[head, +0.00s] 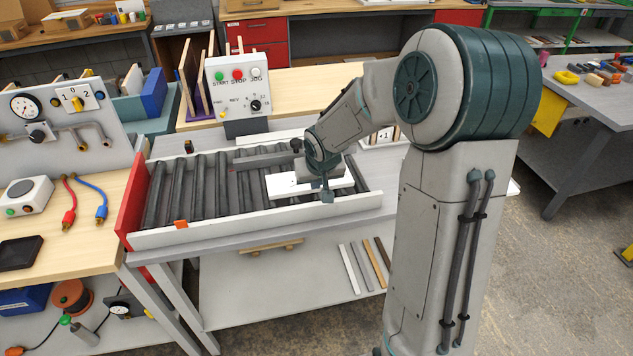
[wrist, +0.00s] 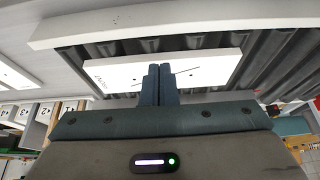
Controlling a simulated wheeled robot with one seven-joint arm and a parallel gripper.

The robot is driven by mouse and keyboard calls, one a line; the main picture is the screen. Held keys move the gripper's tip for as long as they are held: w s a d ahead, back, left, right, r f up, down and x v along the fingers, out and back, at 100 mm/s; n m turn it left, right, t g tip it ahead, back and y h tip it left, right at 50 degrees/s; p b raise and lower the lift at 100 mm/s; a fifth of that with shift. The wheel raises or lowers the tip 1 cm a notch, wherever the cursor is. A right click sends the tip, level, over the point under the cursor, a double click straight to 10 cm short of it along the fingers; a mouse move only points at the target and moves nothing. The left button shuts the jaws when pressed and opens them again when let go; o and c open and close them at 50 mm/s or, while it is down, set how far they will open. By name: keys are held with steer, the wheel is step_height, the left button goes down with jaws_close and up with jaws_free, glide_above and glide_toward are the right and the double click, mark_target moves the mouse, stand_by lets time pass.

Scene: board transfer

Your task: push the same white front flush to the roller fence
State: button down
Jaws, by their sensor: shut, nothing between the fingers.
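The white front (head: 283,187) lies flat on the dark rollers near the right end of the roller bed; my wrist partly covers it. In the wrist view the white front (wrist: 205,70) shows small holes and dark marks. The pale front rail, which I take as the roller fence (head: 260,219), also crosses the top of the wrist view (wrist: 190,20); a strip with rollers shows between rail and board. My gripper (wrist: 160,70) is shut and empty, its fingertips overlapping the board's edge in the picture. Whether they touch it I cannot tell. In the head view the fingertips are not clear.
A red end plate (head: 133,198) closes the bed's left end. A grey bar (head: 265,158) lies across the rollers behind the board. A control box (head: 238,88) with buttons stands behind the bed. Another white panel (wrist: 15,74) lies at left in the wrist view.

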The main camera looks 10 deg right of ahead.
steer(key=shift+s+b+x, duration=0.15)
steer(key=shift+b+x, duration=0.75)
steer(key=shift+x, duration=0.3)
steer(key=shift+s+b+x, duration=0.2)
steer(key=shift+b+x, duration=0.7)
steer(key=shift+x, duration=0.3)
steer(key=shift+w+f, duration=0.15)
steer(key=shift+w, duration=2.9)
steer(key=shift+s, duration=0.1)
steer(key=shift+s+b, duration=0.3)
steer(key=shift+s, duration=0.9)
steer(key=shift+r+p, duration=2.5)
steer(key=shift+r, duration=1.05)
